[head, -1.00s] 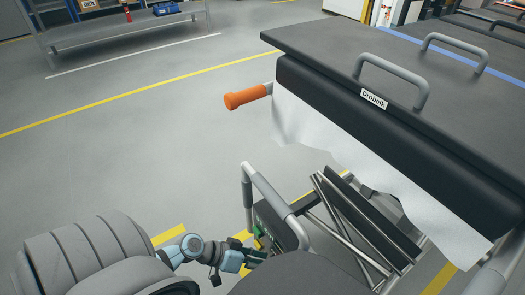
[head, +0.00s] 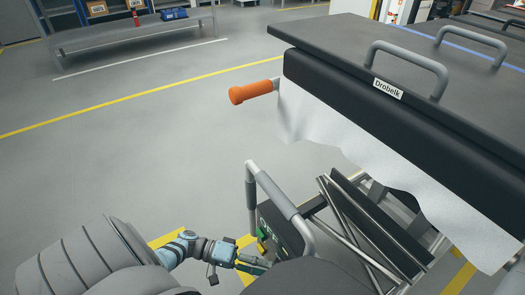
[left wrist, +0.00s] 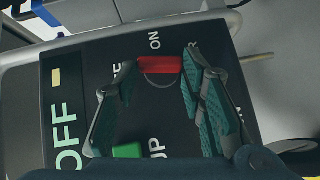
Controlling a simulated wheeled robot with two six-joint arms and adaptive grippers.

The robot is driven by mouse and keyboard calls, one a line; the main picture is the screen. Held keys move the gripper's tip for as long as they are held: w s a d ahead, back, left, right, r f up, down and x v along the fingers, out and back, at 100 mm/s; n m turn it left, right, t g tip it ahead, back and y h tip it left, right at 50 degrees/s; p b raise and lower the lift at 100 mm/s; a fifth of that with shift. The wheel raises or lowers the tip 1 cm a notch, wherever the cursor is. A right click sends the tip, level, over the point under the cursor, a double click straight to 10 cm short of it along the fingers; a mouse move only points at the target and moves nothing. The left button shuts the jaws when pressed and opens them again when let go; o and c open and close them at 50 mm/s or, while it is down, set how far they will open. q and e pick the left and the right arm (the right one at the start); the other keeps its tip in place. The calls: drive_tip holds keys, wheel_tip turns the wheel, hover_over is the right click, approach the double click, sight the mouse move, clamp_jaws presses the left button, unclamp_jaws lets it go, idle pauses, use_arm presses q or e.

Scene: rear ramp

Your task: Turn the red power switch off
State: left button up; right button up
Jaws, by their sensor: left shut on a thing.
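The red power switch (left wrist: 158,65) is on a black control panel (left wrist: 75,100), close below the word ON in the left wrist view. The large word OFF stands at the panel's left side. The two fingertips of my left gripper (left wrist: 160,70) are on either side of the switch, shut on it. In the head view my left gripper (head: 252,264) reaches the panel (head: 282,232) from the left, low in the picture. The switch itself cannot be made out there. My right gripper is not in view.
A green button (left wrist: 127,151) sits on the panel near the word UP. A grey tubular rail (head: 283,205) rises around the panel. A dark-topped cart (head: 350,45) with an orange handle (head: 253,92) and metal struts stands at right. The floor at left is clear.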

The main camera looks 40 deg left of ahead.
use_arm(q)
drive_tip(key=shift+s+f+n+h, duration=0.1)
drive_tip(key=shift+f+n+h, duration=0.05)
drive_tip(key=shift+n+h, duration=0.15)
idle(0.4)
drive_tip(key=o, duration=1.1)
drive_tip(key=shift+o, duration=0.2)
wheel_tip(320, 180, up, 10)
drive_tip(key=shift+r, duration=0.1)
